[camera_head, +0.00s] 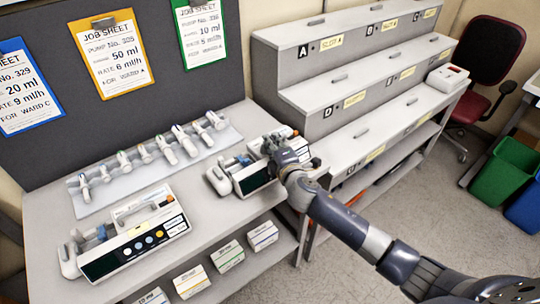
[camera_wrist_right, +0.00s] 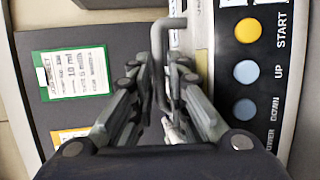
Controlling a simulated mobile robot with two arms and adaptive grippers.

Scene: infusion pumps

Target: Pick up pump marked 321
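My right gripper (camera_head: 275,142) is over a white infusion pump (camera_head: 252,180) with a dark display at the right of the grey worktop, hiding part of it. In the right wrist view, a grey bent handle (camera_wrist_right: 158,45) on the pump's top lies between the gripper's fingers (camera_wrist_right: 161,60). The fingers look parted, with narrow gaps beside the handle. The pump's panel with START, UP and DOWN buttons (camera_wrist_right: 246,68) is beside them. A second pump (camera_head: 150,235) stands at the front left of the worktop. No number 321 is readable on either pump. My left gripper is out of view.
A light tray (camera_head: 90,205) of several syringes lies behind the pumps. Job sheets (camera_head: 110,52) hang on the grey board. A stepped shelf (camera_head: 345,95) with labelled drawers stands to the right, with a white device (camera_head: 447,75) at its end. Small boxes (camera_head: 227,256) sit below the worktop.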

